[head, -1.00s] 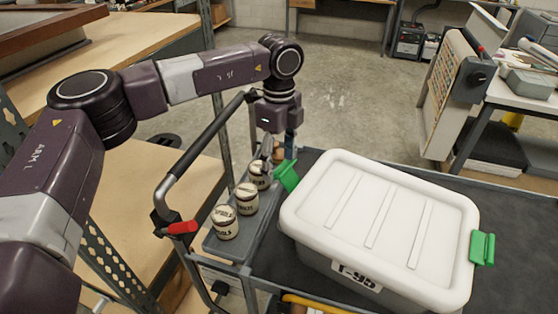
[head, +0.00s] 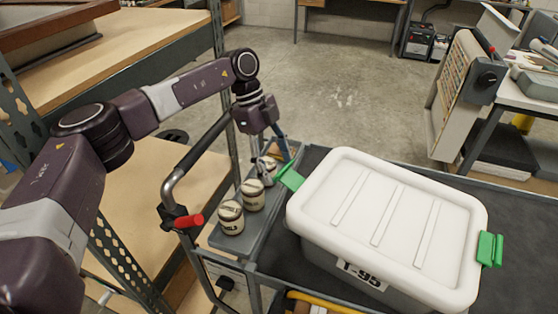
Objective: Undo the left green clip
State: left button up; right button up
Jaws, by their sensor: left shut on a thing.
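A grey box (head: 325,252) with a white lid (head: 385,215) and the label T-95 stands on the cart. The left green clip (head: 291,178) is at the lid's left edge and slants outward, up and away from the lid. My left gripper (head: 276,163) is at this clip's outer end, shut on it; the fingertips are small and partly hidden, so the exact contact is unclear. The right green clip (head: 490,249) sits against the lid's right edge. My right gripper is not in view.
Several labelled jars (head: 231,217) stand in a grey side tray (head: 252,232) just left of the box, close under my left gripper. The cart's handle with a red grip (head: 189,221) is left of them. The dark cart top (head: 520,215) is clear right of the box.

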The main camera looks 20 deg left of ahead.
pick_arm(q)
jog(key=shift+s+a+f, duration=0.1)
jog(key=shift+a+f, duration=0.1)
jog(key=shift+f, duration=0.3)
jog(key=shift+a+f, duration=0.15)
jog(key=shift+f, duration=0.35)
jog(key=shift+c, duration=0.4)
jog(key=shift+f, duration=0.1)
jog(key=o, duration=1.8)
jog(key=shift+w, duration=0.2)
jog(key=shift+r, duration=0.2)
jog(key=v, duration=1.1)
jog(key=shift+a+r, duration=0.15)
jog(key=shift+r, duration=0.25)
